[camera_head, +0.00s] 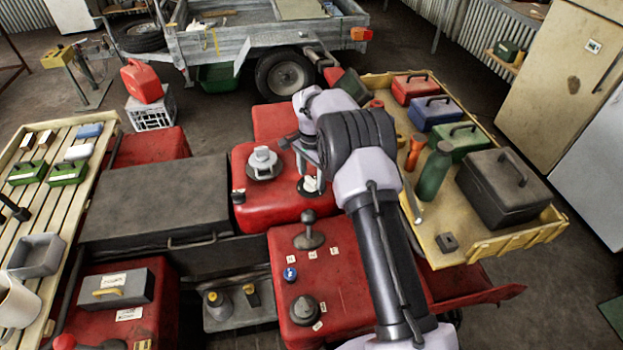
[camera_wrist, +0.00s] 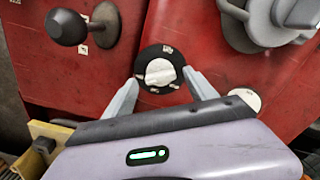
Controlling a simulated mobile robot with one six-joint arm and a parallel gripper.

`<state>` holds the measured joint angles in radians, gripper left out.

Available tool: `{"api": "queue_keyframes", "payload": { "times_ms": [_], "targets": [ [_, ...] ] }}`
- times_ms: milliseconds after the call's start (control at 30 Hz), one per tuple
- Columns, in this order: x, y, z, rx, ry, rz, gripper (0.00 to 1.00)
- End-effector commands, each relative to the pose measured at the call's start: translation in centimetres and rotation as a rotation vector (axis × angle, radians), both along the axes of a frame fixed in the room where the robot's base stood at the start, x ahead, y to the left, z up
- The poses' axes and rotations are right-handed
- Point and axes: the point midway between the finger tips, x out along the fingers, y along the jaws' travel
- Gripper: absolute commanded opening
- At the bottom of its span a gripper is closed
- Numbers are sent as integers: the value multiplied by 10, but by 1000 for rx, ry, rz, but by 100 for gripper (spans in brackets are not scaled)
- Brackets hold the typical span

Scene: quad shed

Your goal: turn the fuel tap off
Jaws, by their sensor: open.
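The fuel tap (camera_wrist: 160,73) is a pale knob on a round black plate on the red body, with small tags round its rim. It also shows in the head view (camera_head: 311,186), partly hidden by my arm. My gripper (camera_wrist: 163,82) is open. In the wrist view its two pale fingers stand on either side of the tap's near part, with gaps; I cannot tell whether they touch the plate. In the head view my gripper (camera_head: 302,160) is above the tap. I cannot tell which tag the knob points to.
A grey fuel cap (camera_head: 263,163) stands left of the tap. A black-knobbed lever (camera_head: 309,236) stands nearer. A yellow-edged tray (camera_head: 485,245) with tool boxes and a green bottle (camera_head: 434,172) lies to the right. A black box (camera_head: 150,195) is on the left.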

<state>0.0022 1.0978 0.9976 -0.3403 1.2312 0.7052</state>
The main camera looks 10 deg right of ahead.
Motion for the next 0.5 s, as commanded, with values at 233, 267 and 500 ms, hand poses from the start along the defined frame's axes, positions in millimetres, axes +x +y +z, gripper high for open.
{"api": "queue_keyframes", "payload": {
  "times_ms": [233,267,500],
  "targets": [
    [0,0,-9,1,-2,0,65],
    [0,0,-9,0,-1,0,65],
    [0,0,-9,1,-1,1,36]
  ]
}}
